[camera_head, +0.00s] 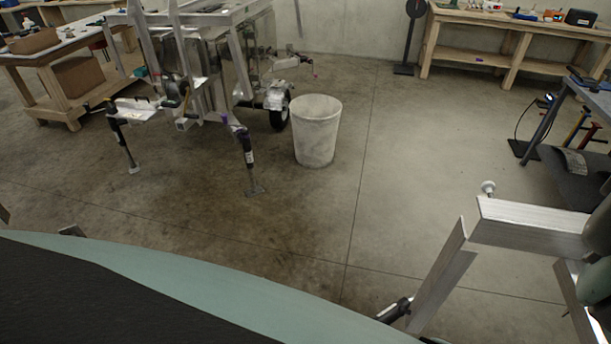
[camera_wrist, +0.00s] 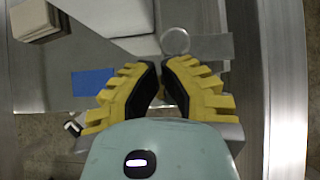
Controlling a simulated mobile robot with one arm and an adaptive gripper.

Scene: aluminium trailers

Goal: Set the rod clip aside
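In the wrist view, my gripper (camera_wrist: 160,72) has yellow ribbed fingers with black inner pads. They slant inward, and their tips are close together with a narrow gap. I see no object between them, but the pale green housing hides the lower part of the gap. The tips are over a grey metal surface. A round clear-grey disc (camera_wrist: 175,41) shows just beyond the tips. A small black-and-white piece (camera_wrist: 73,127) lies to the left of the fingers; I cannot tell whether it is the rod clip. No rod clip can be clearly made out in either view.
A blue patch (camera_wrist: 92,83) and a stacked block (camera_wrist: 36,20) are left of my gripper. A metal rail (camera_wrist: 286,90) runs along the right. In the head view, a trailer frame (camera_head: 222,18), a white bin (camera_head: 316,132) and workbenches (camera_head: 520,22) surround open concrete floor.

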